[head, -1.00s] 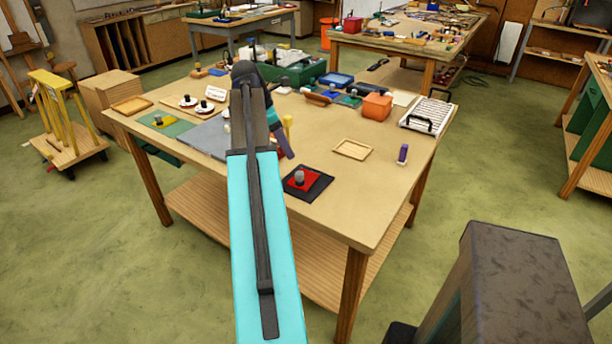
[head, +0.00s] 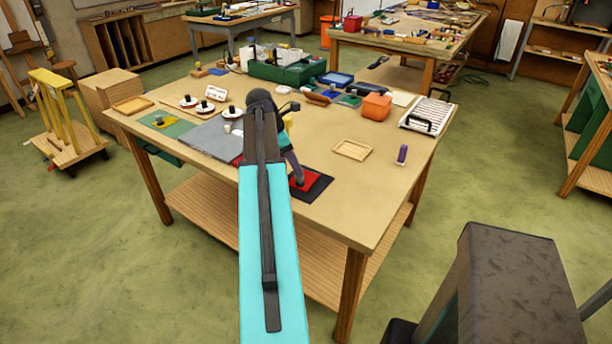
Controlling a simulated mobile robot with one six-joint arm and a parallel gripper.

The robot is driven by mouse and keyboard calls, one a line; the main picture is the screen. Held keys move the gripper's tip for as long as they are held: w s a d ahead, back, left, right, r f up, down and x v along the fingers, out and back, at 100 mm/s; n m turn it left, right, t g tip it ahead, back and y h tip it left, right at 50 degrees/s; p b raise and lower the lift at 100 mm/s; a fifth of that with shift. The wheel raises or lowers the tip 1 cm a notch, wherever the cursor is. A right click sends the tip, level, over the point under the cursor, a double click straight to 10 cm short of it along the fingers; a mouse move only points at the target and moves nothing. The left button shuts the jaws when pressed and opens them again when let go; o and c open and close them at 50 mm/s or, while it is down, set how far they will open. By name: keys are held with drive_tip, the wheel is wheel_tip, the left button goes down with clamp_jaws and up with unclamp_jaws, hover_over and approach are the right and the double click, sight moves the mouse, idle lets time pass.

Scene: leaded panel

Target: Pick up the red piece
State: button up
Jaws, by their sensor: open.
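The red piece (head: 310,183) lies flat on a black mat (head: 322,188) near the front edge of the wooden table, in the head view. My gripper (head: 300,183) points down at the red piece, at its knob. The knob is mostly hidden by my gripper, and I cannot make out the gap between the fingers. My arm covers the table just left of the red piece. The gripper is open, and the red piece lies flat on the mat.
An empty wooden frame (head: 353,150) and a purple upright object (head: 402,154) stand to the right. A grey board (head: 195,137) lies to the left. Behind are an orange box (head: 376,107), a green box (head: 283,72) and a white rack (head: 428,114). The table's front right is clear.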

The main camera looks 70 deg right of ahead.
drive_tip(key=shift+s+d+f, duration=0.1)
drive_tip(key=shift+s+f, duration=0.1)
drive_tip(key=shift+f, duration=0.2)
drive_tip(key=shift+p+x, duration=1.1)
drive_tip(key=shift+x, duration=1.45)
drive_tip(key=c, duration=1.1)
